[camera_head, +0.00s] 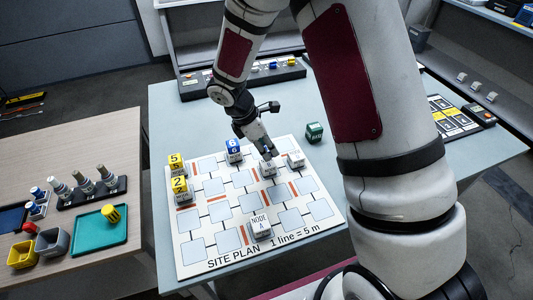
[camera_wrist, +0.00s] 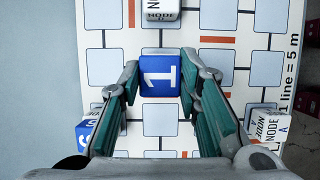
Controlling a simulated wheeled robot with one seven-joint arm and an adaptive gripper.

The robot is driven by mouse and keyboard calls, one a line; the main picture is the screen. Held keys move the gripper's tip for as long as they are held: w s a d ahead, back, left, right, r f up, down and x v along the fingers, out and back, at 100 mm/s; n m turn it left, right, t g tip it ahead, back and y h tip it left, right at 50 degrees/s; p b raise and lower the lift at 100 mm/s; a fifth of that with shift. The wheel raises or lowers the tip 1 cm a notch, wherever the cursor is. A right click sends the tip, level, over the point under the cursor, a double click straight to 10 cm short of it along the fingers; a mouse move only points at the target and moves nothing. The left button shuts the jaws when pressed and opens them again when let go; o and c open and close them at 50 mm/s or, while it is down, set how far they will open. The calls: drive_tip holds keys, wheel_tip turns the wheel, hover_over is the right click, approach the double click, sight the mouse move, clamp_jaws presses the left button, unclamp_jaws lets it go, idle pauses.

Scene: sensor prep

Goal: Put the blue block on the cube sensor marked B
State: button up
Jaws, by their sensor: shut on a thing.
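The blue block, marked 1 (camera_wrist: 161,76), is between the two fingers of my gripper (camera_wrist: 160,84) in the wrist view. In the head view my gripper (camera_head: 267,152) is low over the white board, and its fingers mostly hide this block. I cannot read the letter B on either.
The site plan board (camera_head: 205,254) lies on the table. A blue block marked 6 (camera_head: 234,146) sits left of my gripper. Yellow blocks 5 (camera_head: 176,159) and 2 (camera_head: 180,184) stand at the left edge. Node A (camera_head: 261,226) is in front. A green cube (camera_head: 314,131) is behind.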

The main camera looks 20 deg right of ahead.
drive_tip(key=shift+f, duration=1.65)
drive_tip(key=shift+f, duration=0.1)
drive_tip(key=o, duration=1)
